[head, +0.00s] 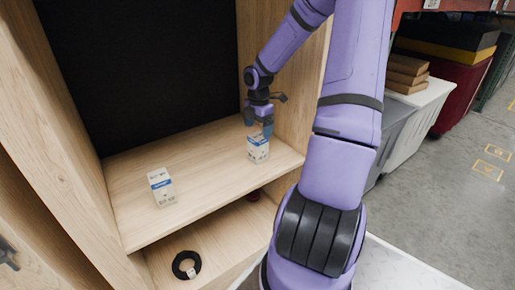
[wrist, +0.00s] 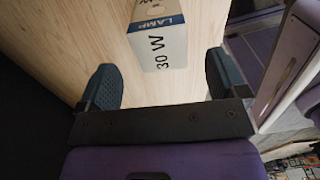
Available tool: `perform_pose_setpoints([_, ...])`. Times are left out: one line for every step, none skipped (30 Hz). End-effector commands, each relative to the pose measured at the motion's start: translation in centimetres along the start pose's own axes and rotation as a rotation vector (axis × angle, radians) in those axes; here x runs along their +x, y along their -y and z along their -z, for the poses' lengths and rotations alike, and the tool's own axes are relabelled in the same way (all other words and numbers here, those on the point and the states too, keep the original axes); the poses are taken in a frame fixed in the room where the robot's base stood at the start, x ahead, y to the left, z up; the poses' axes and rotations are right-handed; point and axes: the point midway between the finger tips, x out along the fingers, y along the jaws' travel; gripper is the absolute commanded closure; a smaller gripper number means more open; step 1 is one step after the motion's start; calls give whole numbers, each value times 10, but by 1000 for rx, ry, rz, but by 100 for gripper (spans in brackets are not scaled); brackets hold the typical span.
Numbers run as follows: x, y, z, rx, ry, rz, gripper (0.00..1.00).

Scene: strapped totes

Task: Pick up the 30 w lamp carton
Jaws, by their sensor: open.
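The 30 W lamp carton (wrist: 160,42) is a small white box with a blue band reading LAMP and a "30 W" print. It stands on the wooden shelf in the wrist view, just beyond and between the fingers. In the head view the carton (head: 258,152) is at the right end of the shelf, below my gripper. My gripper (head: 259,122) is open; its two dark fingers also show in the wrist view (wrist: 162,82), with nothing between their tips. A second similar white and blue carton (head: 162,188) stands at the left of the shelf; its rating is too small to read.
The wooden shelf (head: 205,160) has side walls close to the right of my gripper and at the far left. A black ring (head: 186,265) with a tag and a dark red item (head: 254,195) lie on the lower shelf. Grey and red totes stand at the right.

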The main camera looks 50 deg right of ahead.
Motion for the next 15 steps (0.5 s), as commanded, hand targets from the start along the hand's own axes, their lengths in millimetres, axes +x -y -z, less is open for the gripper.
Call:
perform_pose_setpoints([6, 0, 1, 0, -2, 1, 8])
perform_pose_setpoints([8, 0, 1, 0, -2, 1, 8])
perform_pose_setpoints([11, 0, 1, 0, -1, 1, 8])
perform_pose_setpoints([12, 0, 1, 0, -1, 1, 8])
perform_pose_setpoints([13, 0, 1, 0, -1, 1, 8])
perform_pose_setpoints([15, 0, 1, 0, -1, 1, 8])
perform_pose_setpoints([17, 0, 1, 0, -1, 1, 8])
perform_pose_setpoints([20, 0, 1, 0, -1, 1, 8])
perform_pose_setpoints([25, 0, 1, 0, -2, 1, 8])
perform_pose_setpoints([30, 0, 2, 0, -4, 2, 8])
perform_pose_setpoints([34, 0, 1, -1, -3, 2, 8])
perform_pose_setpoints([40, 0, 2, 0, -3, 3, 8])
perform_pose_setpoints([45, 0, 2, -1, -3, 3, 8])
perform_pose_setpoints([49, 0, 2, 0, -3, 3, 8])
perform_pose_setpoints([53, 0, 2, -1, -2, 1, 8])
